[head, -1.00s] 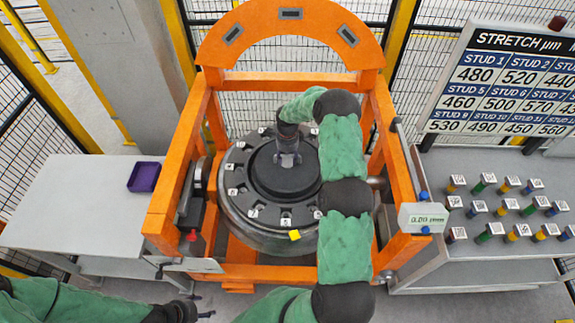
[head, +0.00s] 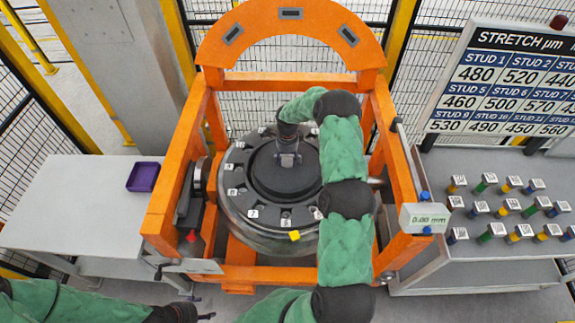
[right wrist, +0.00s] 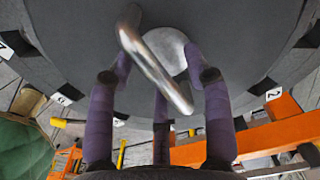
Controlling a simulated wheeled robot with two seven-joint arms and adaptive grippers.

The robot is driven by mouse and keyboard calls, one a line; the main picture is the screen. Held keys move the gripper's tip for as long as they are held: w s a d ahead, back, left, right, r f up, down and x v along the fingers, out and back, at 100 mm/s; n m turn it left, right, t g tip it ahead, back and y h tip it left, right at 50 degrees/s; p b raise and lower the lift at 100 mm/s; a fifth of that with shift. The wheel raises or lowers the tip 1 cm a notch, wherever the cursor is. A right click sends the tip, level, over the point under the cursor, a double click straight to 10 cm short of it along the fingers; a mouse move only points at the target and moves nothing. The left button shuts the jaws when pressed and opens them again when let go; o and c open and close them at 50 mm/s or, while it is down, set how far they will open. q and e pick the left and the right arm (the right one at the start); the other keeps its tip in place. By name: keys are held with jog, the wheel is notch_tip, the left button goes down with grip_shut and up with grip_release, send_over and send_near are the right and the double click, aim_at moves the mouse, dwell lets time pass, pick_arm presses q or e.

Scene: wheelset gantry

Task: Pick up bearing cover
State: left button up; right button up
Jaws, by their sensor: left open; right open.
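The bearing cover (head: 283,184) is a dark round disc at the centre of the wheel face inside the orange gantry. The right wrist view shows a dark face (right wrist: 215,25) with a shiny bent metal handle (right wrist: 155,65) standing out from it. My right gripper (head: 289,160) is over the disc. Its purple fingers (right wrist: 160,95) are open and spread around the handle, with gaps between them and the bar; whether any finger touches the face is unclear. My left gripper (head: 205,316) is open at the bottom left edge, away from the wheel and mostly out of frame.
The orange gantry (head: 158,205) surrounds the wheel (head: 250,235) on both sides. A grey table with a purple tray (head: 143,177) stands left. A bench (head: 480,270) with several coloured studs stands right, below a stretch-value board (head: 510,85). A small display (head: 424,217) hangs on the gantry's right post.

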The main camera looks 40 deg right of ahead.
grip_shut()
jog(key=shift+r, duration=0.1)
